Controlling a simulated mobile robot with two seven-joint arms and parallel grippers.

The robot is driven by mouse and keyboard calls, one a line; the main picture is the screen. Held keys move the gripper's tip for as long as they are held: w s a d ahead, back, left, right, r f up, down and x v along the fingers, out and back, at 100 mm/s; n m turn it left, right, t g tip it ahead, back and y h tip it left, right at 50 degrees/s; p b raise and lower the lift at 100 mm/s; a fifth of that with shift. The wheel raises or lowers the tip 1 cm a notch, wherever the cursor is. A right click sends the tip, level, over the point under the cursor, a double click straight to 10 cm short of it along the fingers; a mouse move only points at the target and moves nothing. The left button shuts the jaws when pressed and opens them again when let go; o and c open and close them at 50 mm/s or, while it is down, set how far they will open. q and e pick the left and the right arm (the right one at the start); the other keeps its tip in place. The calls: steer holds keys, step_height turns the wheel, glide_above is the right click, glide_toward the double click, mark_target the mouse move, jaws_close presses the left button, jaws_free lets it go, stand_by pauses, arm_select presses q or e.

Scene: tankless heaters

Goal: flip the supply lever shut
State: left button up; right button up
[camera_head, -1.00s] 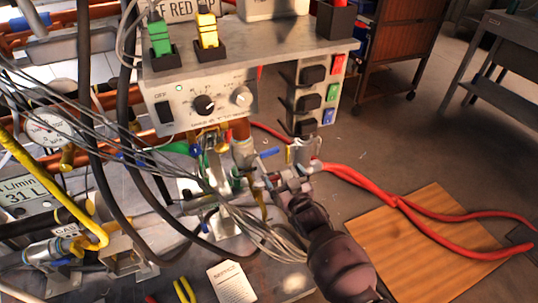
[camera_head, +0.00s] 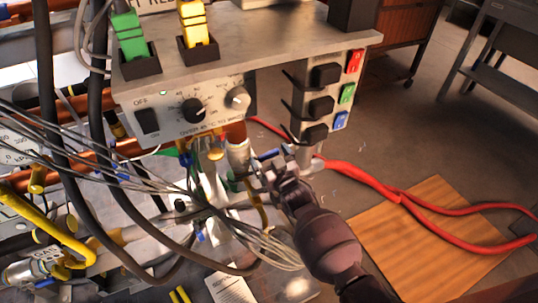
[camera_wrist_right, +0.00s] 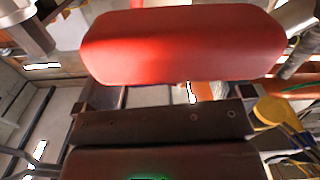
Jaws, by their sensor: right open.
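My right gripper (camera_head: 273,174) is at the pipework below the heater's control box, its fingers open. Near its tips is a small blue lever (camera_head: 268,154) on the pipe fittings. In the right wrist view a large red rounded piece (camera_wrist_right: 185,45) lies close in front of my dark gripper parts (camera_wrist_right: 155,125). I cannot tell whether this red piece touches a finger, nor which handle is the supply lever. My left gripper is not in view.
The control box (camera_head: 215,100) with knobs and a switch overhangs the pipes. Grey cables (camera_head: 110,160) and black hoses (camera_head: 125,255) hang across the left side. Red hoses (camera_head: 375,180) run right over a wooden board (camera_head: 425,245). Open floor lies at the right.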

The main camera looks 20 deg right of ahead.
steer(key=shift+c, duration=0.5)
steer(key=c, duration=1.2)
steer(key=shift+f+m, duration=0.45)
steer(key=shift+m, duration=0.35)
steer(key=o, duration=1.3)
steer(key=shift+s, duration=0.1)
